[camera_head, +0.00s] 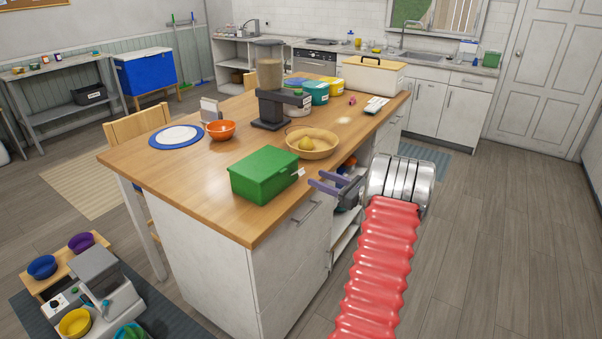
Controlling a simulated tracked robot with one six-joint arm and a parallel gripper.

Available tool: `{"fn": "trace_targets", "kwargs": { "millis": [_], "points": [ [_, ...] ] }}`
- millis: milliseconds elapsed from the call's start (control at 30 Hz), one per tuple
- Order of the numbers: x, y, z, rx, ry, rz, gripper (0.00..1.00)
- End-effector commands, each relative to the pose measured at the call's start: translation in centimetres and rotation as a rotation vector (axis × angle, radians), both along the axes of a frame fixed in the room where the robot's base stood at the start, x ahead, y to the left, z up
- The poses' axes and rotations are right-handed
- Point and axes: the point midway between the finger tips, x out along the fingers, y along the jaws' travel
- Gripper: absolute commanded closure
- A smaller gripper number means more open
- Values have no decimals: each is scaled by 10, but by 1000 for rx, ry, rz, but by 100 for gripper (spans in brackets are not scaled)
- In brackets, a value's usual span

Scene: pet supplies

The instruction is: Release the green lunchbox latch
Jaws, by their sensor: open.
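The green lunchbox (264,175) sits closed near the front corner of the wooden-topped island. A small pale latch (299,172) shows at its right end. My gripper (316,179) has purple fingers that point left, with a gap between them. The fingers are just right of the lunchbox, close to the latch, near the island's right edge. I cannot tell whether a finger touches the latch. Nothing shows between the fingers.
A wooden bowl with yellow fruit (312,143) stands behind the lunchbox. An orange bowl (220,129), a blue-rimmed plate (176,137) and a dark dispenser (270,90) stand farther back on the island top (190,170). The floor to the right is clear.

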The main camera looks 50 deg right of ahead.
Motion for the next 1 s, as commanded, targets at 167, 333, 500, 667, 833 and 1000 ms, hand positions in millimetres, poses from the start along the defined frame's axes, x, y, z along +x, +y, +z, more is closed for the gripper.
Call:
{"fn": "trace_targets", "kwargs": {
  "millis": [167,333,500,667,833,1000],
  "points": [
    [29,2,0,-1,0,2,58],
    [55,3,0,-2,0,3,58],
    [75,4,0,-2,0,2,58],
    [84,3,1,-1,0,-1,58],
    [84,3,0,-1,0,-1,58],
    [84,3,0,-1,0,-1,62]
  ]
}}
